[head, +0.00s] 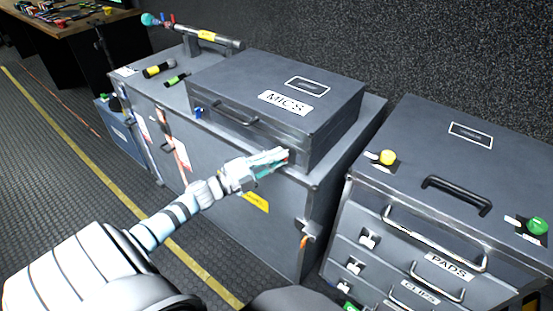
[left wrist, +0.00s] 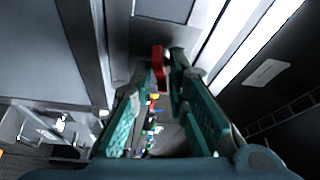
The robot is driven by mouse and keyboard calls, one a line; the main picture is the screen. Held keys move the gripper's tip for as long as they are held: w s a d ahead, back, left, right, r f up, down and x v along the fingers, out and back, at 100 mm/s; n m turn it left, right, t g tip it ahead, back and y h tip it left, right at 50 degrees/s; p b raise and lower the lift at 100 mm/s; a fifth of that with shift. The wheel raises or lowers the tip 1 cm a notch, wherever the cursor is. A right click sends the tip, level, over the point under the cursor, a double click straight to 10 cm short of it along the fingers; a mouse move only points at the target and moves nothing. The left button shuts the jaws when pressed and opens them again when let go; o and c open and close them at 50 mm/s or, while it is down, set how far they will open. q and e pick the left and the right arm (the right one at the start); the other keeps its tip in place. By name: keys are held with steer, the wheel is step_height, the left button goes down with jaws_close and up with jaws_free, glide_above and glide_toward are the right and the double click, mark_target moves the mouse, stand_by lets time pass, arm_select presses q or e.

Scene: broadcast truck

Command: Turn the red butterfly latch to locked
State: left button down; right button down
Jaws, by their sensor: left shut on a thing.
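The red butterfly latch (left wrist: 157,60) shows in the left wrist view as a narrow red piece between my fingertips, standing lengthwise in the picture. It sits on the front of the grey case labelled MICS (head: 255,88); in the head view my fingers mostly hide it. My left gripper (head: 272,163) is at the right part of the case's front face. In the left wrist view its teal fingers (left wrist: 158,75) are closed around the latch. Whether the latch is locked cannot be told. My right gripper is not in view.
The MICS case lies on a larger grey trunk (head: 250,235). A blue latch (head: 198,112) is on the case's left front. A drawer cabinet (head: 400,190) with a yellow knob (head: 387,157) and a green knob (head: 537,226) stands at right. The floor at left is clear.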

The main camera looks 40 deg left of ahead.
arm_select(q)
steer(key=c, duration=1.8)
jaws_free()
steer(key=shift+o, duration=0.2)
steer(key=shift+s, duration=0.1)
steer(key=v, duration=1.1)
steer(key=shift+s, duration=0.4)
steer(key=shift+a+f, duration=0.1)
